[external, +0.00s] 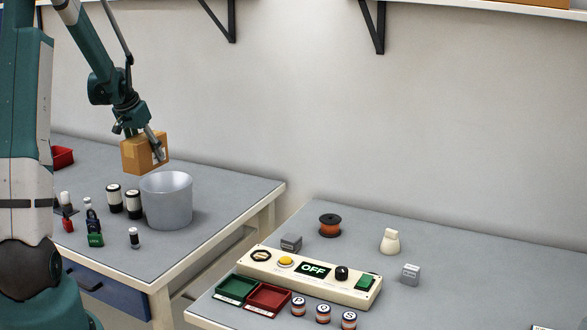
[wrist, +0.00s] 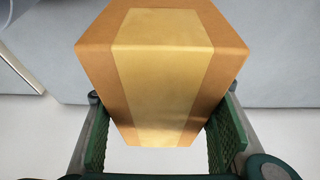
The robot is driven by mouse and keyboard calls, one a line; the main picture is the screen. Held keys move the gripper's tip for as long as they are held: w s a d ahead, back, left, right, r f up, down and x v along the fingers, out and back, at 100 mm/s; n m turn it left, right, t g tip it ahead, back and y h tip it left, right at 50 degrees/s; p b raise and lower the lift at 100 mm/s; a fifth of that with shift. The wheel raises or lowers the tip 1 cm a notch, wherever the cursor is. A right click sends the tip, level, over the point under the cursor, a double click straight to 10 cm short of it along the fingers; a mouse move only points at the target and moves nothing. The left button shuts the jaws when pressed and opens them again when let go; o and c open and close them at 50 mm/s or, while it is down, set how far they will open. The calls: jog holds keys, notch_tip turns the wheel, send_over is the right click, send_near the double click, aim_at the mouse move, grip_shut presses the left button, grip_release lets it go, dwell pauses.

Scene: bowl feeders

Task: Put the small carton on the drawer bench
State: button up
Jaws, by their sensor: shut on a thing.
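The small carton (external: 138,153) is a brown cardboard box with a paler tape strip. My gripper (external: 156,147) is shut on it and holds it in the air. In the wrist view the carton (wrist: 165,60) fills the middle, between the two green finger pads of my gripper (wrist: 160,135). The drawer bench (external: 225,195) is the grey-topped bench at the left with a blue drawer front (external: 105,293). In the external view the carton appears above its back part, just left of and higher than the grey bin's rim.
The grey bin (external: 168,203) stands on the drawer bench. Black-and-white jars (external: 133,204), small bottles and a red bin (external: 62,157) are to its left. A second bench (external: 460,260) at the right bears a control panel (external: 300,277), a spool (external: 330,225) and small parts.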

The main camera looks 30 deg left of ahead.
aim_at(151, 167)
jog(key=shift+f+b, duration=0.4)
jog(key=shift+f, duration=2.3)
jog(key=shift+f+b, duration=0.35)
jog(key=shift+f, duration=1.5)
jog(key=shift+f, duration=0.1)
jog(key=o, duration=1.1)
jog(key=shift+p+v, duration=0.9)
jog(key=shift+v, duration=5.2)
